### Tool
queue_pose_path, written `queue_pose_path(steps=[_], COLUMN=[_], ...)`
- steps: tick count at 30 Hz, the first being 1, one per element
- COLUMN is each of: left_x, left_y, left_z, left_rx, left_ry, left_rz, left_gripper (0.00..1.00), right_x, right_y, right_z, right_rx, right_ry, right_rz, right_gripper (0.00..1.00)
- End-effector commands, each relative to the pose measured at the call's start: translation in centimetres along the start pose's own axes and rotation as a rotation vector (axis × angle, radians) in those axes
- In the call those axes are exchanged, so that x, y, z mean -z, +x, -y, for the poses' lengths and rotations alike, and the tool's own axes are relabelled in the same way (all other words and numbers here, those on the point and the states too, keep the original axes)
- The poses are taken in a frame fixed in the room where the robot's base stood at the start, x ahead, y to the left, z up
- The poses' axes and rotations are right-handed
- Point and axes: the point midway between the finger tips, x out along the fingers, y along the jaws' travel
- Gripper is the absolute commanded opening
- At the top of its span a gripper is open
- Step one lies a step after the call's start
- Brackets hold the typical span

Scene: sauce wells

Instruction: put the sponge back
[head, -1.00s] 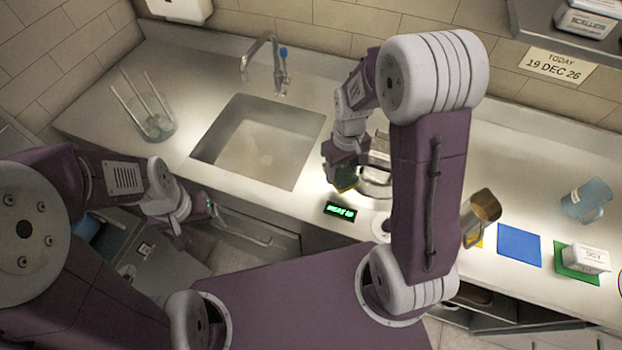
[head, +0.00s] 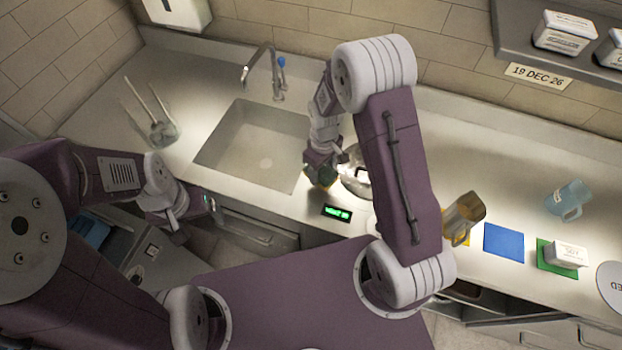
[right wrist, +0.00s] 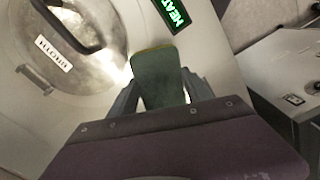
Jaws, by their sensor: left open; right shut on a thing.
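The sponge (right wrist: 160,78), dark green with a thin yellowish edge, is clamped between the fingers of my right gripper (right wrist: 155,98). In the head view the sponge (head: 323,176) shows small and partly hidden at the tip of my right arm, over the counter between the sink (head: 240,150) and the pot. Whether it touches the counter I cannot tell. My left gripper (head: 207,204) is open and empty, low in front of the counter below the sink.
A lidded metal pot (right wrist: 85,65) labelled BROTH is close beside the sponge, with a lit green HEAT display (head: 337,212) in front. A brown jug (head: 462,215), blue mat (head: 503,241), white tub (head: 566,254) and blue jug (head: 567,198) stand right. A glass holder (head: 161,133) stands left.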

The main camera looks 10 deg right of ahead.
Motion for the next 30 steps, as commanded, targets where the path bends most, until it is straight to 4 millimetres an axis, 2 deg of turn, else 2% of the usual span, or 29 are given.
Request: queue_pose_path(steps=[3,6,11,15,18,29,30], left_x=[0.1,0.1,0.1,0.2,0.2,0.2,0.2], left_y=[-0.8,-0.9,-1.1,-2.0,-2.1,-1.5,-1.7], left_z=[0.0,0.0,0.0,0.0,0.0,0.0,0.0], left_rx=[0.0,0.0,0.0,0.0,0.0,0.0,0.0], left_ry=[0.0,0.0,0.0,0.0,0.0,0.0,0.0], left_rz=[0.0,0.0,0.0,0.0,0.0,0.0,0.0], left_gripper=[0.79,0.79,0.79,0.79,0.79,0.79,0.79], right_x=[1.4,2.0,2.0,2.0,2.0,2.1,2.1], right_y=[1.2,1.8,2.4,4.8,5.8,6.5,6.3], right_z=[1.8,2.4,2.5,2.5,2.5,2.5,2.5], right_rx=[0.0,0.0,0.0,0.001,0.0,-0.001,-0.001], right_ry=[-0.003,0.0,0.002,0.002,0.002,0.001,0.001], right_rz=[0.001,0.0,0.001,0.003,0.0,-0.001,-0.002], right_gripper=[0.2,0.2,0.2,0.2,0.2,0.2,0.69])
